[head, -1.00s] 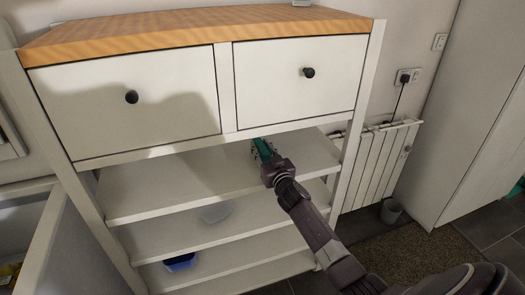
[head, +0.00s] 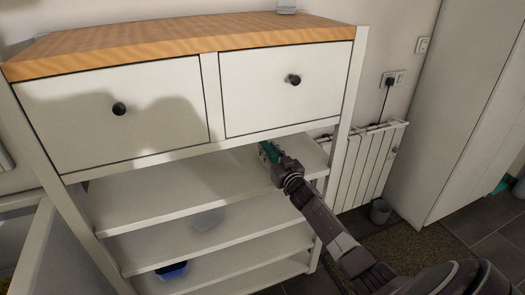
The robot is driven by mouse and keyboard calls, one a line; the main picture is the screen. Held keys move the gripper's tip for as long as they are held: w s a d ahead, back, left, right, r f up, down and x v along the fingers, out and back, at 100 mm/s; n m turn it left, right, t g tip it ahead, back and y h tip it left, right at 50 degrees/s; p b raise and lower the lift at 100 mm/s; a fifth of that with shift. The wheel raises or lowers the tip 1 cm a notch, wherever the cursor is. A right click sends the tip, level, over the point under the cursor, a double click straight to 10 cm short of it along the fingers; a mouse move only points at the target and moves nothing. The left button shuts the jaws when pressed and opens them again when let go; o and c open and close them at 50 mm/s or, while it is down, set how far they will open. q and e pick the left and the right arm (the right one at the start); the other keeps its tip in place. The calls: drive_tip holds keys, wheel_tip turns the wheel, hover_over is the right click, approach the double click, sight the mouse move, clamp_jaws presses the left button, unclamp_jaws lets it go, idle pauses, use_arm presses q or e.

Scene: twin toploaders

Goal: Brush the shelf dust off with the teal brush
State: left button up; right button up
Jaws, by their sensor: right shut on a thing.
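The teal brush (head: 266,150) is partly visible at the tip of my right gripper (head: 276,162). My right gripper is shut on it and holds it over the right part of the top open shelf (head: 175,185), under the right drawer. The gripper hides much of the brush, and I cannot tell whether its bristles touch the shelf. No dust can be made out on the shelf at this size. My left gripper is not in view.
Two drawers with dark knobs (head: 295,79) sit above the shelf. Lower shelves hold a pale container (head: 208,219) and a blue container (head: 172,271). The cabinet's right post (head: 341,140) stands close to my right arm. A radiator (head: 368,165) and bin (head: 380,211) are further right.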

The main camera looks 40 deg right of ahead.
drive_tip(key=shift+s+d, duration=0.25)
drive_tip(key=shift+d, duration=0.65)
drive_tip(key=shift+s+d, duration=0.2)
drive_tip(key=shift+d, duration=0.7)
drive_tip(key=shift+s+d, duration=0.2)
drive_tip(key=shift+d, duration=0.75)
drive_tip(key=shift+s+d, duration=0.2)
drive_tip(key=shift+d, duration=0.75)
drive_tip(key=shift+r, duration=0.1)
wheel_tip(320, 180, up, 6)
drive_tip(key=p, duration=0.5)
drive_tip(key=shift+p, duration=0.35)
wheel_tip(320, 180, up, 3)
drive_tip(key=p, duration=0.3)
